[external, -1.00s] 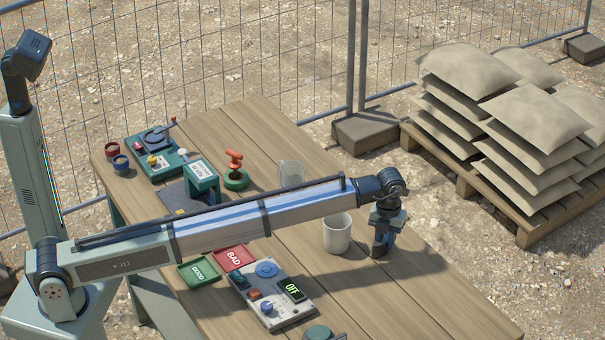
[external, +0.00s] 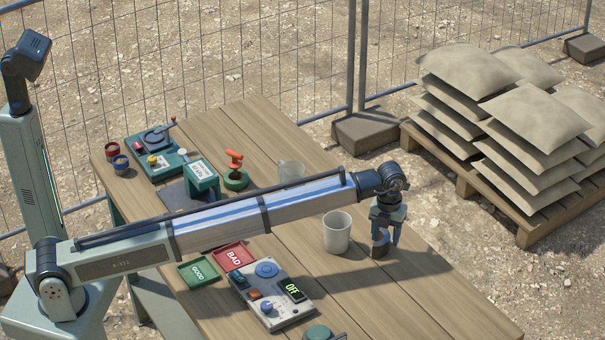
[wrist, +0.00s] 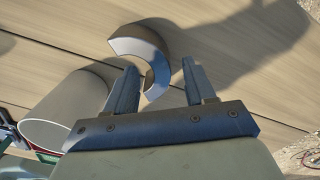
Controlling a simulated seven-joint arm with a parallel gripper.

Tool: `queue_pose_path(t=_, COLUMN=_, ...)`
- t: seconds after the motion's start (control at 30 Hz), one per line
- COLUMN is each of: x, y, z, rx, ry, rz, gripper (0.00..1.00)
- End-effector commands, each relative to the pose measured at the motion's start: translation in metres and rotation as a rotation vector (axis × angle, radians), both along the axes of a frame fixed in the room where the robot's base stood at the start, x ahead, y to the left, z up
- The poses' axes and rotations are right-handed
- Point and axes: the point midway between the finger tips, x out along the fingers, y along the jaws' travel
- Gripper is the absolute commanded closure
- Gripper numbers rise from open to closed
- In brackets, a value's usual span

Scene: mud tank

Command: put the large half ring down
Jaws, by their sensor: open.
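The large half ring (wrist: 148,38) is a grey, thick C-shaped piece at the table's right part. In the wrist view its curve lies beyond my fingertips and one end reaches back between them. In the external view the half ring (external: 379,250) shows as a small dark curved piece at my fingers, low at the table top. My gripper (external: 387,240) is open around it, pointing down. The wrist view shows both fingers of my gripper (wrist: 159,68) spread, with a gap at least on the right side. Whether the left finger touches the ring I cannot tell.
A white cup (external: 337,232) stands close to the left of my gripper and also shows in the wrist view (wrist: 65,110). A control box (external: 271,294) reading OFF, a red BAD tray (external: 234,256) and a green GOOD tray (external: 198,270) are further left. The table's front right is clear.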

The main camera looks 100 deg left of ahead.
Motion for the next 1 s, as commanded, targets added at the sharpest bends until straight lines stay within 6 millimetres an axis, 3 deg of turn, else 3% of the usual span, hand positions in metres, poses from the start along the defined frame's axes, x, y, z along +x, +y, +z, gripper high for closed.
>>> queue_pose_path(t=0.3, x=0.001, y=0.0, z=0.061, rx=0.001, ry=-0.001, rz=0.0, gripper=0.46)
queue_pose_path(t=0.5, x=0.001, y=0.0, z=0.088, rx=0.001, ry=-0.001, rz=0.0, gripper=0.46)
queue_pose_path(t=0.7, x=0.0, y=0.0, z=0.099, rx=-0.001, ry=0.001, rz=0.0, gripper=0.46)
queue_pose_path(t=1.0, x=0.0, y=0.0, z=0.101, rx=-0.001, ry=0.001, rz=0.0, gripper=0.46)
